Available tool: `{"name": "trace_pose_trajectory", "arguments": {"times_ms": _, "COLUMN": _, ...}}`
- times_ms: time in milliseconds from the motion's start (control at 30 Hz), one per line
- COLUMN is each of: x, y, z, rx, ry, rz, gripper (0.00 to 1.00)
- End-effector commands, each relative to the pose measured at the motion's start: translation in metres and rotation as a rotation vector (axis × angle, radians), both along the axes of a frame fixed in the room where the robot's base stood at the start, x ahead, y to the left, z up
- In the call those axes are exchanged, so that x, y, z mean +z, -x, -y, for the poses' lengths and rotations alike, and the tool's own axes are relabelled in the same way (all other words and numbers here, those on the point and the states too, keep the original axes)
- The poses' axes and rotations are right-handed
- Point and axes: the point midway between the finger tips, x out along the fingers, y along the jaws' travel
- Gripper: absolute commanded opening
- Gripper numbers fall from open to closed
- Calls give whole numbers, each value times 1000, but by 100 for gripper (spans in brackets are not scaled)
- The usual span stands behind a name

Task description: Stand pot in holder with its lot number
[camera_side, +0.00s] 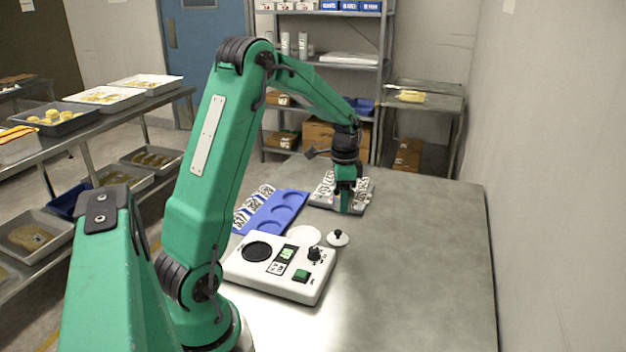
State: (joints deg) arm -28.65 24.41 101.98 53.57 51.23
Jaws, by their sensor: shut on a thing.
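My gripper (346,205) is low over a grey-white plate (361,205) with dark markings, at the far part of the table. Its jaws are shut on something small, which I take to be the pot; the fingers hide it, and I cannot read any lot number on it. A blue holder (292,198) with round recesses lies left of my gripper. White labels with dark figures (254,203) run along its left side, too small to read surely. I cannot tell whether the gripper touches the plate.
A white weighing unit (303,289) with a dark round pad, a lit green display and a green button stands in front of the blue holder. A white disc (303,235) and a black-knobbed white piece (338,239) are beside it. The table's right side is clear.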

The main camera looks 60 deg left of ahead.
Motion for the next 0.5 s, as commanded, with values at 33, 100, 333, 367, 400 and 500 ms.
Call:
{"name": "trace_pose_trajectory", "arguments": {"times_ms": 33, "x": -4, "y": 1, "z": -7, "rx": 4, "ry": 1, "rz": -1, "gripper": 26}}
{"name": "trace_pose_trajectory", "arguments": {"times_ms": 100, "x": -10, "y": 3, "z": -16, "rx": 4, "ry": 1, "rz": -2, "gripper": 26}}
{"name": "trace_pose_trajectory", "arguments": {"times_ms": 333, "x": -32, "y": 9, "z": -53, "rx": 5, "ry": 1, "rz": -2, "gripper": 26}}
{"name": "trace_pose_trajectory", "arguments": {"times_ms": 367, "x": -35, "y": 10, "z": -58, "rx": 6, "ry": 1, "rz": -2, "gripper": 26}}
{"name": "trace_pose_trajectory", "arguments": {"times_ms": 400, "x": -39, "y": 11, "z": -64, "rx": 5, "ry": 1, "rz": -2, "gripper": 26}}
{"name": "trace_pose_trajectory", "arguments": {"times_ms": 500, "x": -48, "y": 13, "z": -80, "rx": 4, "ry": 1, "rz": -1, "gripper": 26}}
